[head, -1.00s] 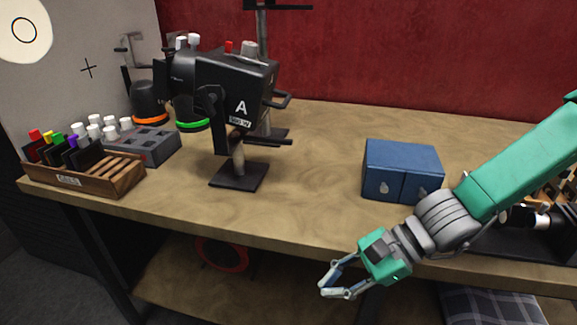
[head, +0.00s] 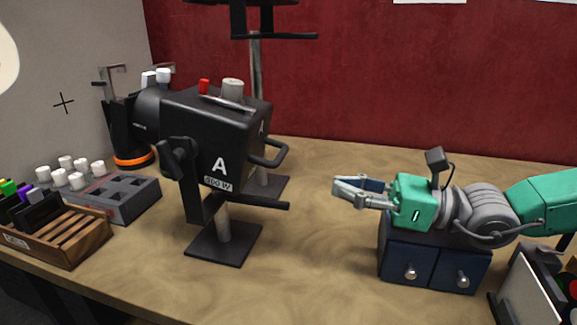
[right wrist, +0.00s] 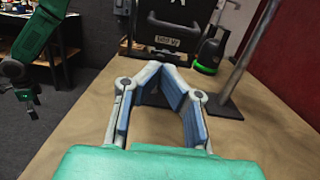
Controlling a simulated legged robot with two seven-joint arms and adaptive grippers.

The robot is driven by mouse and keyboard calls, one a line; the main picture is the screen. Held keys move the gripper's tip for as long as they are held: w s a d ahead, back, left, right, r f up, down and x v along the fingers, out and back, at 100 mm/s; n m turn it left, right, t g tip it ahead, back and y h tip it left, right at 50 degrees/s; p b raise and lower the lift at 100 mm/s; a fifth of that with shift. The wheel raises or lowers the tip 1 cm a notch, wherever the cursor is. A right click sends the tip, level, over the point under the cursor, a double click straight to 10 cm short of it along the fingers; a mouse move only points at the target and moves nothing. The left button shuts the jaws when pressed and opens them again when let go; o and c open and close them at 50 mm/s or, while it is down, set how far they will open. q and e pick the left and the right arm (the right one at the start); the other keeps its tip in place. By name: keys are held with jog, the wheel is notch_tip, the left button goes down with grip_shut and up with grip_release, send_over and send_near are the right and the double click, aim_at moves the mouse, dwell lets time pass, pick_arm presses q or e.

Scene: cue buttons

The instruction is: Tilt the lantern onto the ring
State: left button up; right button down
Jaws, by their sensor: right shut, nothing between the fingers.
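The lantern (head: 205,135) is a black lamp marked A, on a post with a flat square base. Its front points left toward the grey wall, and a looped handle (head: 272,152) sticks out at its back. The right wrist view shows its back (right wrist: 165,35) beyond my fingers. My right gripper (head: 336,188) is right of the lantern, apart from it, shut and empty. A pale disc (head: 6,62) shows at the left edge of the head view; no ring can be made out on it now.
A blue two-door cabinet (head: 434,268) stands under my right arm. Another lamp (head: 128,130) with an orange rim is behind the lantern. A grey block (head: 125,200) and a wooden rack (head: 75,245) stand left. The table between lantern and cabinet is clear.

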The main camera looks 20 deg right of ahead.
jog(key=b, duration=0.2)
send_near(251, 163)
jog(key=x, duration=0.3)
jog(key=shift+w+a+f, duration=0.4)
jog(key=shift+a, duration=0.15)
jog(key=shift+w+a, duration=0.1)
jog(key=shift+a, duration=0.35)
jog(key=shift+d+r+p, duration=0.3)
jog(key=shift+r+p, duration=0.3)
jog(key=shift+p, duration=0.3)
jog(key=shift+d, duration=0.1)
